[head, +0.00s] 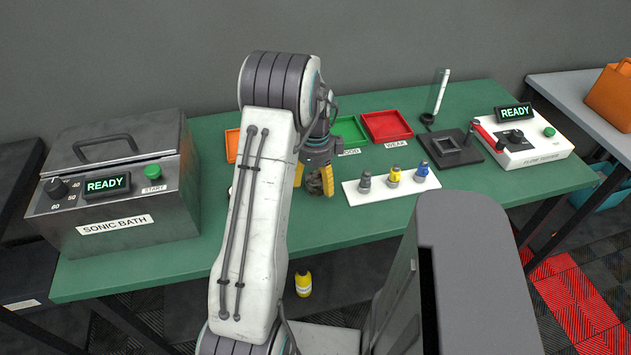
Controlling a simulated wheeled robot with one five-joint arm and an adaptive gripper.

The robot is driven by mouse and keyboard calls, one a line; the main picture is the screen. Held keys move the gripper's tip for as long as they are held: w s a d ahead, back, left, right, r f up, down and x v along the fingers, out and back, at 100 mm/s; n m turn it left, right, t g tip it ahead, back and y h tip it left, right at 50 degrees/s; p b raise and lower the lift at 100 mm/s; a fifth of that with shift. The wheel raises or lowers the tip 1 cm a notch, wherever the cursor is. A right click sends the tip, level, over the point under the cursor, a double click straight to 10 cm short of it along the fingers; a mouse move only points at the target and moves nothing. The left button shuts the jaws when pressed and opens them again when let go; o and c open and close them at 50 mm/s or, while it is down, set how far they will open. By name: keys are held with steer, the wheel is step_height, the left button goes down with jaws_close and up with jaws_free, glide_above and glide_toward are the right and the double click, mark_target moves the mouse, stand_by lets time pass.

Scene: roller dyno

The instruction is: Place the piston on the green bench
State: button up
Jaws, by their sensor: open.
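My gripper (313,181) hangs over the middle of the green bench (340,226), its yellow fingers open and pointing down. A small dark brown, dirty-looking object (314,184), perhaps the piston, shows between the fingers. It seems to be at or close to the bench top; whether it touches the bench or the fingers I cannot tell. My arm hides part of the bench to the left of the gripper.
The sonic bath (118,190) stands at left. Green (350,129) and red (387,126) trays, partly hidden orange tray (232,145), white strip with small bottles (365,184), black fixture (449,147) and white tester (522,150) occupy the bench. Its front edge is clear.

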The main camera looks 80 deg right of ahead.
mark_target(315, 177)
step_height(315, 177, up, 11)
steer(key=shift+r, duration=0.15)
stand_by(0.4)
steer(key=w+a+r+n+h, duration=0.1)
steer(key=w+a+r+n, duration=0.3)
steer(key=w, duration=0.4)
steer(key=w+a+r+n, duration=0.1)
steer(key=w+a+n, duration=0.35)
steer(key=w, duration=0.35)
steer(key=w+a+r+n+t, duration=0.1)
steer(key=w+a+r+n, duration=0.1)
steer(key=w+a+n, duration=0.3)
steer(key=w+a+r+n, duration=0.1)
steer(key=w+a+n, duration=0.35)
steer(key=a, duration=0.35)
steer(key=s+a+n+t, duration=0.1)
steer(key=s+a+n, duration=0.1)
steer(key=a+n, duration=0.8)
steer(key=s+a+f+n+t+y, duration=0.1)
steer(key=s+a+n, duration=0.2)
steer(key=a+n, duration=0.7)
steer(key=shift+a+f+t, duration=0.25)
steer(key=shift+a+t, duration=0.15)
steer(key=shift+a, duration=1.65)
